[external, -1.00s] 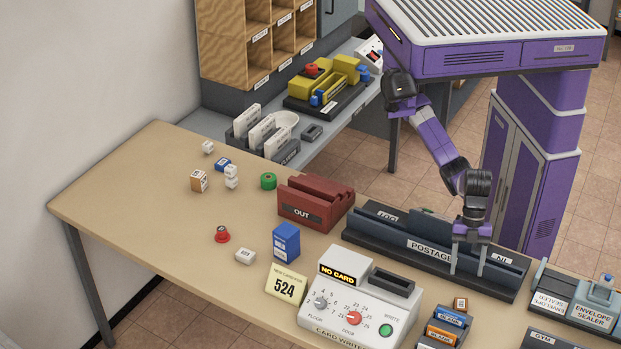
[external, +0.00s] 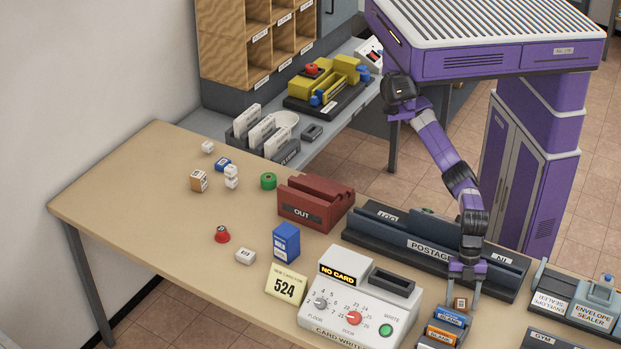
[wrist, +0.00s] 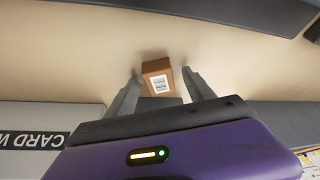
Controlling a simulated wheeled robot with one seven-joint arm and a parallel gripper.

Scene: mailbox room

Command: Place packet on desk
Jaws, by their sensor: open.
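A small brown packet (external: 460,303) with a white barcode label sits on the desk (external: 150,205), between the card writer and the postage rack. In the wrist view the packet (wrist: 158,78) lies between the tips of my gripper (wrist: 160,85), with a visible gap at each finger. In the external view my gripper (external: 464,285) points down over the packet, its fingers on either side. It is open and holds nothing. I cannot tell how far the fingertips are above the desk.
The card writer (external: 347,320) stands left of the packet and the postage rack (external: 415,250) behind it. Blank card holders (external: 445,328) are just in front. An envelope sealer (external: 575,300) is to the right. The desk's left part has free room among small items.

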